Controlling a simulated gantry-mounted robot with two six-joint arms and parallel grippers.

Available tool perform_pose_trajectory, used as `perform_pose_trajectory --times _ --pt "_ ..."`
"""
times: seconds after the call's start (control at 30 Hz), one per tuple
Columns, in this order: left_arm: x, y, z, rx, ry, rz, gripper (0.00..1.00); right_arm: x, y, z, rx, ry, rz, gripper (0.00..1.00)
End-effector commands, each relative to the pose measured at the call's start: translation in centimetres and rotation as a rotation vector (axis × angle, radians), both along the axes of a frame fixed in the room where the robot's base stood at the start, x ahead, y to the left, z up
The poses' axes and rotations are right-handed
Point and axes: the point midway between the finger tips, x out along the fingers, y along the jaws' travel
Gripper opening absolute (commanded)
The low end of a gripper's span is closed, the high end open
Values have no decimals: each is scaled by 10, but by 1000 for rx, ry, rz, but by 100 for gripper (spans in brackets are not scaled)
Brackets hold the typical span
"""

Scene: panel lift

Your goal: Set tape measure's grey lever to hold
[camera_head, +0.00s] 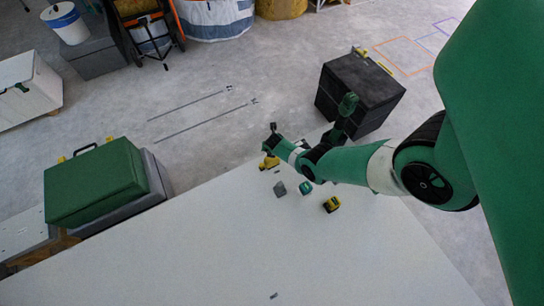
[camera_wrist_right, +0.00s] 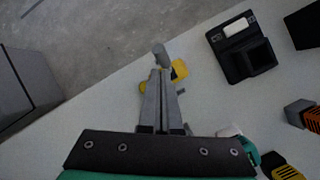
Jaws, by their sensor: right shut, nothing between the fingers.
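A yellow object (camera_head: 269,162), which looks like the tape measure, sits near the far edge of the white table, mostly hidden by my right gripper (camera_head: 268,150). In the right wrist view its yellow body (camera_wrist_right: 180,70) shows on both sides of my fingertips (camera_wrist_right: 160,76). A grey piece (camera_wrist_right: 160,49), possibly its lever, shows just beyond the tips. I cannot tell whether the fingers touch it. The right fingers are together and hold nothing. My left gripper is not in view.
On the white table (camera_head: 200,255) a dark grey block (camera_head: 280,189), a teal item (camera_head: 305,187) and a yellow-black item (camera_head: 332,204) lie close by. A black box (camera_head: 358,92) stands beyond the table, and a green case (camera_head: 95,182) at left. The near tabletop is mostly clear.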

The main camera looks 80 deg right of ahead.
Motion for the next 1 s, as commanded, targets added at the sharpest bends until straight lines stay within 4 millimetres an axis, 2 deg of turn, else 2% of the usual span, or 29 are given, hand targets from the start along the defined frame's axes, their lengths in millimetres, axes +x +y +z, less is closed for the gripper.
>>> perform_pose_trajectory --times 0.2,0.53,0.67,0.87,1.0 --pt "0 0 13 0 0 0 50 0 0 13 0 0 0 0" --pt "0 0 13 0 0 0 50 0 0 13 0 0 0 0" --pt "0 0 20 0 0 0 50 1 4 18 1 0 1 0" --pt "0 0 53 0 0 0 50 5 27 41 1 1 9 0" --pt "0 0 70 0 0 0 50 18 16 73 -4 -3 4 0"
